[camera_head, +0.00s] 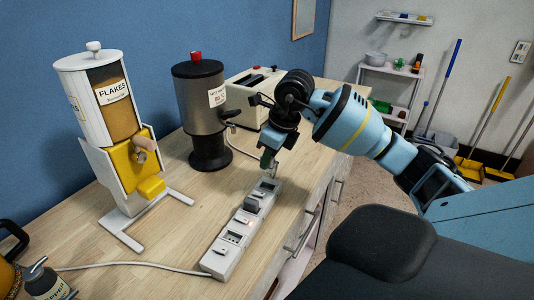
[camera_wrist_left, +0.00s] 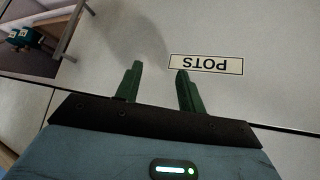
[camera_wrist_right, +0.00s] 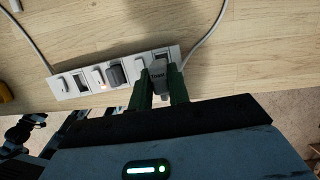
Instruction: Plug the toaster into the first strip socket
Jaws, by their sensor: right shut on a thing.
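The white power strip (camera_head: 215,262) lies along the counter's right side; it also shows in the right wrist view (camera_wrist_right: 61,88). A dark plug (camera_head: 251,204) sits in a middle socket. My right gripper (camera_head: 268,160) points down at the strip's far end. In the right wrist view, its green fingers (camera_wrist_right: 161,88) are shut on a grey labelled plug (camera_wrist_right: 158,76), over or at the end socket. I cannot tell whether its pins are in. The white toaster (camera_head: 248,87) stands at the back.
A flakes dispenser (camera_head: 110,120) and a dark-topped dispenser (camera_head: 202,110) stand left of the strip. A white cord (camera_head: 130,265) runs from the strip's near end. A pepper jar (camera_head: 45,283) is at the near left. The counter (camera_head: 165,215) is clear between dispensers and strip.

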